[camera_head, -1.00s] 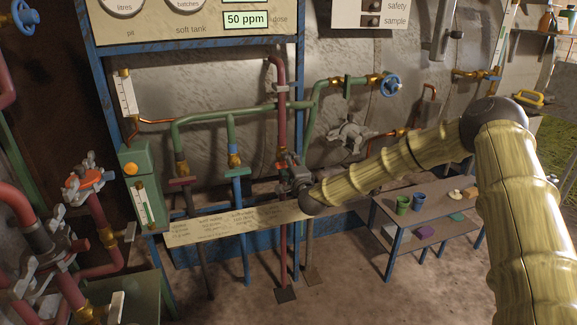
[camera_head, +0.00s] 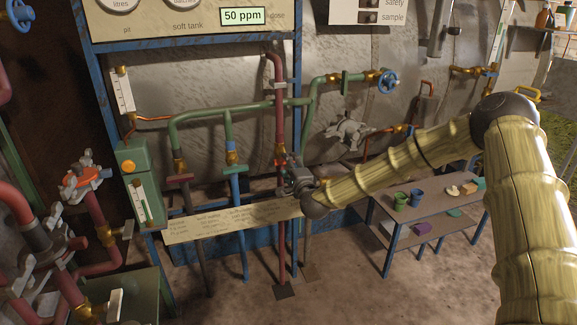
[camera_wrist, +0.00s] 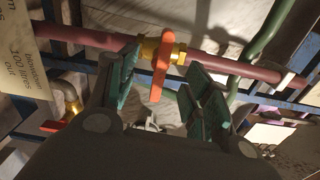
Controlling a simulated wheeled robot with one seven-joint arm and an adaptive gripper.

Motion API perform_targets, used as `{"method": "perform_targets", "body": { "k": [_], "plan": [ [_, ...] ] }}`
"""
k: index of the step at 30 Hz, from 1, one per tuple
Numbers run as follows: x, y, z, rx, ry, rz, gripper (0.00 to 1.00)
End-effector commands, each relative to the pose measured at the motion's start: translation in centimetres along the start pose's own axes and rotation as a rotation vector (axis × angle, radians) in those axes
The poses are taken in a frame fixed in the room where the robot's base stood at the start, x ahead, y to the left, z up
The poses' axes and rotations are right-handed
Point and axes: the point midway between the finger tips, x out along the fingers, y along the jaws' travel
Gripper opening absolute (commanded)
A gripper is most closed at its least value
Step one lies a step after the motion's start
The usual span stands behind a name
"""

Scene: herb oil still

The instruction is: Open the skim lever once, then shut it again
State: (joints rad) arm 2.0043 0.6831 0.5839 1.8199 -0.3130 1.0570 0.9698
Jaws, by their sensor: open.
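In the wrist view an orange lever (camera_wrist: 161,66) sits on a brass valve (camera_wrist: 150,50) in a dark red pipe (camera_wrist: 225,66). The lever stands across the pipe, between the two green-padded fingers of my gripper (camera_wrist: 160,72). The fingers are open, with a visible gap on each side of the lever. No label in view names it as the skim lever. In the head view my gripper (camera_head: 297,178) is beside the upright red pipe (camera_head: 279,95), just above the long label strip (camera_head: 225,226). My gripper and arm partly hide the valve there.
A green pipe (camera_head: 245,109) and a blue pipe (camera_head: 238,190) run left of the gripper. A blue handwheel (camera_head: 387,81) is at upper right. A grey bench (camera_head: 425,212) with cups stands right, below my arm. Red pipework (camera_head: 100,222) fills the lower left.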

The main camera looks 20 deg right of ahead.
Motion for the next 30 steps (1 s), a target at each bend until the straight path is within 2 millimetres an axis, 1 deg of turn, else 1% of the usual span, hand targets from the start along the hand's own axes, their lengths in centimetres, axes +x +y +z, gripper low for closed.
{"method": "perform_targets", "body": {
  "k": [11,14,30],
  "plan": [
    [-0.3,0.0,0.0,0.0,0.0,0.0,0.5],
    [-1.1,-0.1,0.0,0.001,0.0,0.001,0.5],
    [-6.8,-0.1,0.0,0.001,0.0,0.0,0.5]
  ]
}}
